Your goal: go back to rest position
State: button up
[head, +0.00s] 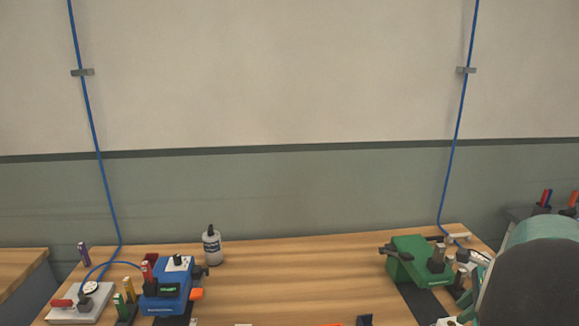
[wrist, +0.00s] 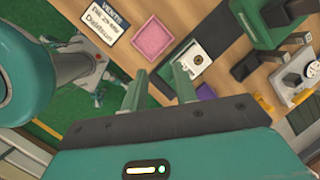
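My gripper (wrist: 159,72) shows in the wrist view with its two green fingers apart. Bare wood shows between the fingers, and I see nothing held. The wooden workbench (head: 290,285) lies below and beyond the fingers. My teal arm is at the lower right of the head view, in front of the bench's right end. The fingers do not show in the head view.
A green device (head: 412,260) stands at the right. The wrist view shows a pink tray (wrist: 157,37), a sign (wrist: 103,20) and a purple block (wrist: 205,92). The bench's middle is mostly clear.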

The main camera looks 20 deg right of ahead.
jog(key=w+a+r+n, duration=0.2)
jog(key=a+n, duration=0.2)
jog(key=a, duration=0.4)
jog(key=w+a+r+n, duration=0.1)
jog(key=a+r+n, duration=0.2)
jog(key=a+n, duration=0.3)
jog(key=w+a+r+n, duration=0.2)
jog(key=a+n, duration=0.1)
jog(key=a, duration=0.6)
jog(key=s+a+n+t, duration=0.1)
jog(key=s+a+n, duration=0.2)
jog(key=a+n, duration=0.4)
jog(key=s+a+r+n+t+h, duration=0.1)
jog(key=s+a+n, duration=0.3)
jog(key=a, duration=0.5)
jog(key=n, duration=0.2)
jog(key=shift+s+a+n+h, duration=0.2)
jog(key=shift+s+n+h, duration=0.1)
jog(key=shift+n, duration=0.1)
jog(key=shift+d, duration=0.15)
